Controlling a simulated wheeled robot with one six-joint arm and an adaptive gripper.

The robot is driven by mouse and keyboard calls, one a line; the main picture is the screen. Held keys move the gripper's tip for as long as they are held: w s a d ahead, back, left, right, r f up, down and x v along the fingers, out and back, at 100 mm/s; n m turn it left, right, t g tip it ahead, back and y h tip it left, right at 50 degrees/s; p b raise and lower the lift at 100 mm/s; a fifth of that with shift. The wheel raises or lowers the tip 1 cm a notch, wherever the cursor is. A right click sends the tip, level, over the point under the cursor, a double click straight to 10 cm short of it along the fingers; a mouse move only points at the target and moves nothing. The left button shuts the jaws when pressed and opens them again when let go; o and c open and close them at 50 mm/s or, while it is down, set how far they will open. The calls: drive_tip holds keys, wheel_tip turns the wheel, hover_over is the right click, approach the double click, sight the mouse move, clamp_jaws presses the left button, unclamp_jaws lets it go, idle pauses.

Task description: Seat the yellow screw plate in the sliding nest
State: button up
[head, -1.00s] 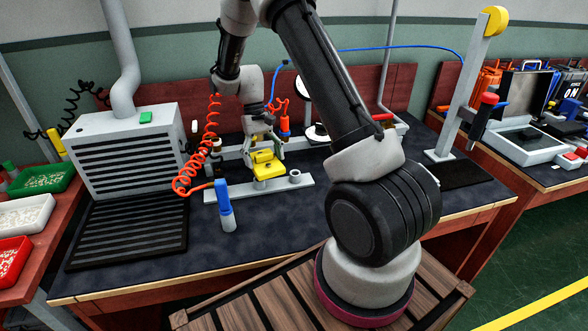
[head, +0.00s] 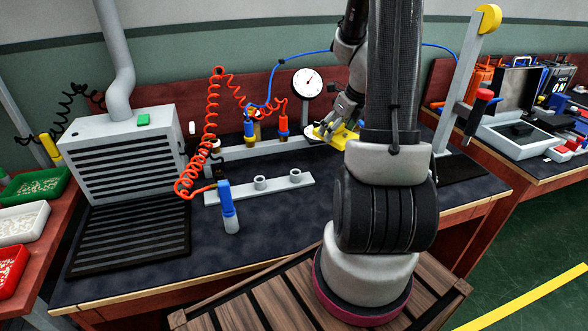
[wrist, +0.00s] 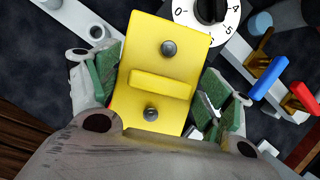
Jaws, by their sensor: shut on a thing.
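The yellow screw plate (wrist: 144,101) fills the middle of the wrist view, with two dark screws and a raised yellow bar between them. My gripper (wrist: 158,88) is shut on its two sides with green-padded fingers. In the head view the yellow plate (head: 322,136) and my gripper (head: 338,122) are over the back right of the bench, near the right end of the rear grey rail (head: 262,152). My arm hides the area just right of them. I cannot make out the sliding nest for certain.
A dial gauge (head: 308,83) stands behind the plate. A front grey bar with two round posts (head: 260,183) stands empty at left. Blue (wrist: 268,78) and red (wrist: 303,97) levers are right of my gripper. A coiled red hose (head: 211,130) and blue tool (head: 227,205) are farther left.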

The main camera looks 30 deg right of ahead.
drive_tip(key=m, duration=0.1)
drive_tip(key=m+h, duration=0.1)
drive_tip(key=m, duration=0.2)
drive_tip(key=shift+w+d+r+h, duration=0.15)
drive_tip(key=shift+w+d+h, duration=0.15)
drive_tip(key=shift+d+h, duration=0.1)
wheel_tip(320, 180, down, 14)
drive_tip(key=shift+r, duration=0.15)
drive_tip(key=shift+w+d, duration=0.2)
drive_tip(key=shift+w, duration=0.75)
drive_tip(key=shift+w+d, duration=0.2)
drive_tip(key=shift+w, duration=0.75)
drive_tip(key=shift+w+d, duration=0.1)
drive_tip(key=shift+f, duration=0.55)
drive_tip(key=shift+f, duration=0.1)
drive_tip(key=o, duration=1.1)
